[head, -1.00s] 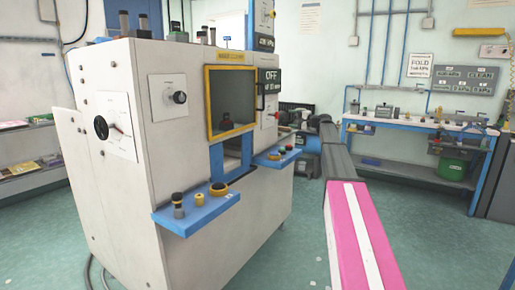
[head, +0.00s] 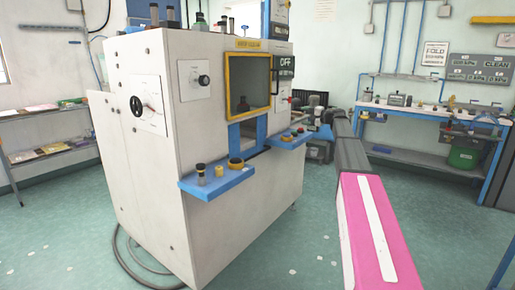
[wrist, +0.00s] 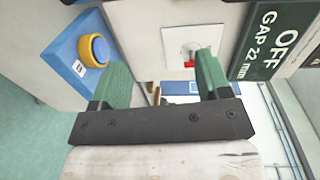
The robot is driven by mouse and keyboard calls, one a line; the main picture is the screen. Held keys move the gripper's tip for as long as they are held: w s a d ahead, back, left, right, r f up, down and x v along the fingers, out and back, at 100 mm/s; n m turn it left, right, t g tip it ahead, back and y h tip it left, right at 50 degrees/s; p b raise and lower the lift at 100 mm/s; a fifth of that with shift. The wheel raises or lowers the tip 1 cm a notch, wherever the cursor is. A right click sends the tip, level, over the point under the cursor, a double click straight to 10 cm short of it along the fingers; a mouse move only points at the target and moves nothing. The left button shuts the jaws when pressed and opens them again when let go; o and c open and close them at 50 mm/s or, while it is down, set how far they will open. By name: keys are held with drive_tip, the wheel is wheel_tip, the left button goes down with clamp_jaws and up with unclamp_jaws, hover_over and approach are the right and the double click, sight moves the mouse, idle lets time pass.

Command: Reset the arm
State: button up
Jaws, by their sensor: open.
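My gripper (wrist: 161,64) shows in the wrist view with its two green fingers apart and nothing between them. It is close to the white machine cabinet, near a blue ledge (wrist: 84,35) with a yellow-ringed button and a dark "OFF / GAP 22 mm" sign (wrist: 282,38). A red switch on a white plate (wrist: 190,47) lies beyond the fingertips. In the head view my pink and dark arm reaches away along the right side of the cabinet (head: 145,185). The gripper itself is hard to make out there.
The cabinet has a yellow-framed window (head: 248,85) and two blue ledges with knobs (head: 218,182). A blue-framed workbench (head: 430,115) with a green bin (head: 463,158) stands at the back right. Shelves (head: 50,152) line the left wall. Open floor lies in front.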

drive_tip(key=s+a+f+n+g+h, duration=0.1)
drive_tip(key=s+a+f+g+h, duration=0.25)
drive_tip(key=s+f, duration=0.9)
drive_tip(key=s+a+f+n+g+h, duration=0.25)
drive_tip(key=s+a+f, duration=0.25)
drive_tip(key=s+f, duration=0.75)
drive_tip(key=s+d+f+n+g+h, duration=0.1)
drive_tip(key=s+f+h, duration=0.3)
drive_tip(key=s+f, duration=0.5)
drive_tip(key=s+d+f+n+g+h, duration=0.1)
drive_tip(key=s+f+n+g+h, duration=0.1)
drive_tip(key=s+f, duration=0.8)
drive_tip(key=s+g+h, duration=0.1)
drive_tip(key=s, duration=0.4)
drive_tip(key=shift+s+d+h, duration=0.15)
drive_tip(key=shift+s+h, duration=0.05)
drive_tip(key=shift+h, duration=0.2)
